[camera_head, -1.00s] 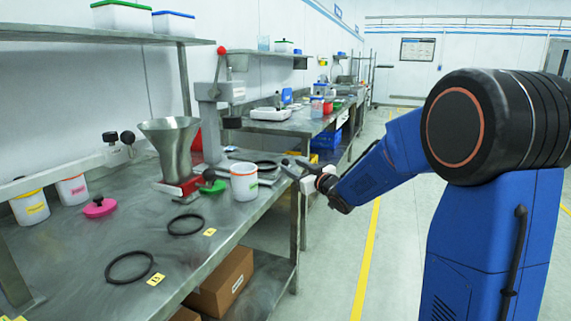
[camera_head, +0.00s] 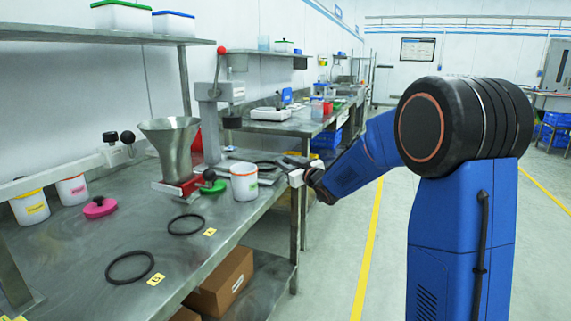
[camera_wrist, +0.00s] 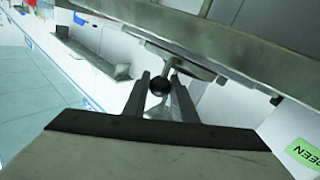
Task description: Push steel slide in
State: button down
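My gripper (camera_head: 288,161) is at the right edge of the steel bench, just right of the white cup (camera_head: 243,182). In the wrist view my gripper (camera_wrist: 160,78) has its two fingers apart. A black ball knob (camera_wrist: 160,86) on a grey steel part (camera_wrist: 176,66) shows between or just beyond the fingertips. I cannot tell whether they touch it. This steel part seems to be the steel slide; how far it stands out is unclear. In the head view the steel hopper (camera_head: 173,145) stands on a red base, with a black knob (camera_head: 209,175) at its right.
A green lid (camera_head: 214,187) lies beside the cup, whose GREEN label (camera_wrist: 303,153) shows in the wrist view. Black rings (camera_head: 129,267) and a pink lid (camera_head: 99,207) lie on the bench. A lever press (camera_head: 213,115) stands behind the hopper. The floor right of the bench is clear.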

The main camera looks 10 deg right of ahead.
aim_at(264, 167)
jog(key=w+a, duration=0.1)
jog(key=a, duration=0.1)
jog(key=w+a, duration=0.2)
jog(key=a, duration=0.1)
jog(key=w+a, duration=0.2)
jog(key=shift+w+a, duration=0.2)
jog(key=shift+w, duration=0.05)
jog(key=c, duration=1.5)
grip_release()
jog(key=shift+o, duration=0.2)
jog(key=v, duration=1.7)
jog(key=shift+s, duration=0.2)
jog(key=shift+d, duration=0.1)
jog(key=shift+c, duration=0.6)
